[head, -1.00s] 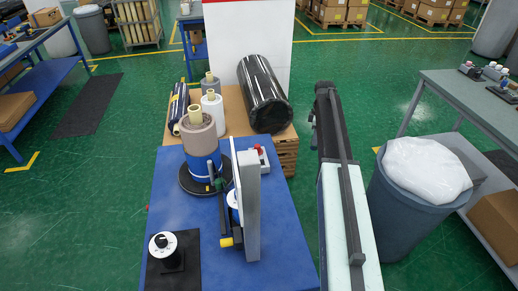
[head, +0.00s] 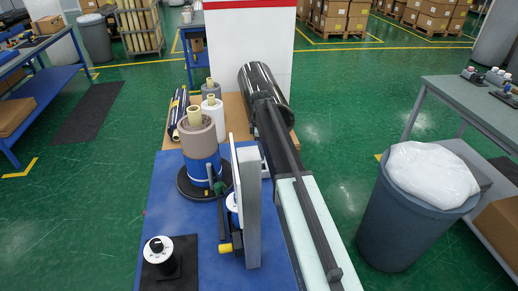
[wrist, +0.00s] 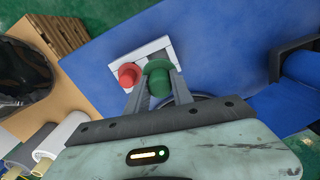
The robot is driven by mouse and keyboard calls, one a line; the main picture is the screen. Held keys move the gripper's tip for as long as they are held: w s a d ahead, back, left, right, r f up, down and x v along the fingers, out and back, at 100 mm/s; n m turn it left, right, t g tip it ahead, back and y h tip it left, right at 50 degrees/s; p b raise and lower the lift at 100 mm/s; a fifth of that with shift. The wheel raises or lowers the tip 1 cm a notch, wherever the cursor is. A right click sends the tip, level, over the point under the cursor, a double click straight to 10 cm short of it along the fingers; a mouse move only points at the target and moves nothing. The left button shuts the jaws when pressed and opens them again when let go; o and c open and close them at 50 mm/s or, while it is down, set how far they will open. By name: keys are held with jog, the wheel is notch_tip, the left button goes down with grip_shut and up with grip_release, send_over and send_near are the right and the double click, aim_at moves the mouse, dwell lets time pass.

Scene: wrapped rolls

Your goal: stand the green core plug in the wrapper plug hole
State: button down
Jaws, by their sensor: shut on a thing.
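The green core plug (wrist: 159,82) is between the two fingers of my gripper (wrist: 160,92) in the wrist view, and the gripper is shut on it. Its wide flange overlaps a small white block (wrist: 165,44) on the blue table; I cannot tell whether the plug still touches the block. A red plug (wrist: 128,75) is at the block's left side. In the head view my arm hides the gripper and green plug. The wrapper, with its upright grey plate (head: 247,205), stands at the table's middle. I cannot make out its plug hole.
A large roll on a blue-banded base (head: 200,150) stands on a black turntable left of the plate. A black wrapped roll (head: 262,80) and smaller rolls are behind it. A grey bin (head: 405,225) stands right of the table.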

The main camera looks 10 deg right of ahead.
jog(key=shift+f+b, duration=3.65)
jog(key=shift+f, duration=0.25)
jog(key=shift+f+b, duration=0.3)
jog(key=c, duration=1)
grip_release()
jog(key=shift+c, duration=0.2)
jog(key=shift+r, duration=0.15)
notch_tip(320, 180, up, 8)
jog(key=p, duration=0.8)
jog(key=shift+f, duration=0.2)
